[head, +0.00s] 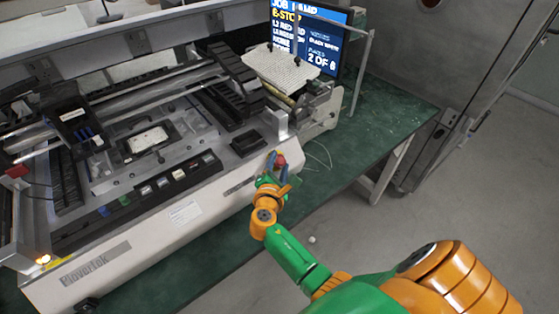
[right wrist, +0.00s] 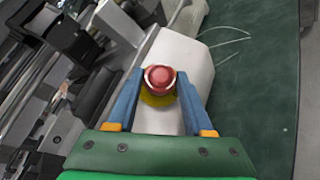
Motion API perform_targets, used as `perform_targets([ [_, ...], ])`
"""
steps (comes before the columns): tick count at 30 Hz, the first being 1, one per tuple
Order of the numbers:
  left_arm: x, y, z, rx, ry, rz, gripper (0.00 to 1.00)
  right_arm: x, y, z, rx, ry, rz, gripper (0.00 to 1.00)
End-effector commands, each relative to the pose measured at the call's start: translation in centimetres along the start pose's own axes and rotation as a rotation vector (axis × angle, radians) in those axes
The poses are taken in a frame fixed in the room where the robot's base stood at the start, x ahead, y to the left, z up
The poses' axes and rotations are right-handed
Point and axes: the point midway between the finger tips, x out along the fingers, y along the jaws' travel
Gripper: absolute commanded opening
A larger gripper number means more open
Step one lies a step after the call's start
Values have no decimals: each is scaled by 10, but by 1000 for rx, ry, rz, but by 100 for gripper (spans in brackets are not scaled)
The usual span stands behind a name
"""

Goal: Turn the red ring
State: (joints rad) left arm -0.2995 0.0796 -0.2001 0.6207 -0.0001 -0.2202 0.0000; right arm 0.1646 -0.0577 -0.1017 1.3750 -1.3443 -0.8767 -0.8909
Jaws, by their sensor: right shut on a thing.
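The red ring (head: 280,161) is a round red knob at the front right corner of the machine. In the right wrist view the red ring (right wrist: 160,79) shows face-on, with a yellow disc (right wrist: 158,99) behind it. My right gripper (head: 275,165) is at the knob, with its blue fingers on either side of it. In the right wrist view the right gripper (right wrist: 160,84) is shut on the red ring, one finger left and one right. My left gripper is in neither view.
The large white machine (head: 150,240) stands on a green table (head: 380,95). A screen (head: 315,35) reading "E-STOP" stands behind it. A thin white cable (right wrist: 232,42) lies on the table beside the knob. Green table surface is free to the right.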

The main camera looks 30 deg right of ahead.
Motion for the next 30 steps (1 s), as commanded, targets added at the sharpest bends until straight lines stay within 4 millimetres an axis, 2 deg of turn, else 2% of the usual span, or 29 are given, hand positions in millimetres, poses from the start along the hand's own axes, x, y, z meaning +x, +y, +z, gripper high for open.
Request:
perform_targets([
  [12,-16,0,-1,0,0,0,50,0,4,0,151,1,-178,0],
  [30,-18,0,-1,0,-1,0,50,0,3,0,187,1,-222,0],
])
